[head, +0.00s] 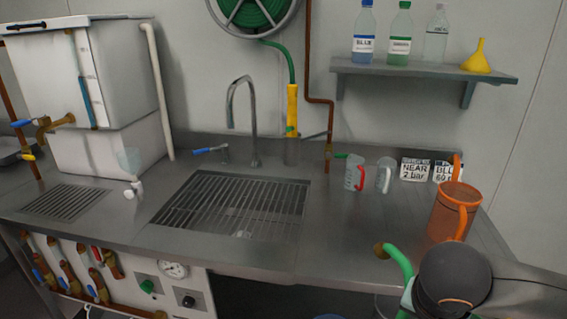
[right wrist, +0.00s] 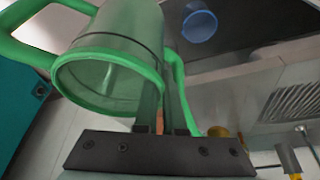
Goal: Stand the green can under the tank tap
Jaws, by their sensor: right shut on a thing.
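The green can (right wrist: 110,62) fills much of the right wrist view, with its rim, a looped handle and a thin spout showing. My right gripper (right wrist: 163,100) is shut on its side. In the head view the can's green spout (head: 398,260) shows at the lower right, at the counter's front edge; my dark wrist hides most of its body. The white tank (head: 115,75) stands at the far left. Its brass tap (head: 55,123), with a blue lever, sticks out from the tank's left part, far from the can. My left gripper is not in view.
An orange jug (head: 455,212) stands on the counter close to my right wrist. Two measuring jugs (head: 355,172) and white label cards (head: 414,169) are behind. The grated sink (head: 235,205) and tall faucet (head: 253,120) lie between the can and tank. A drain grate (head: 65,203) is before the tank.

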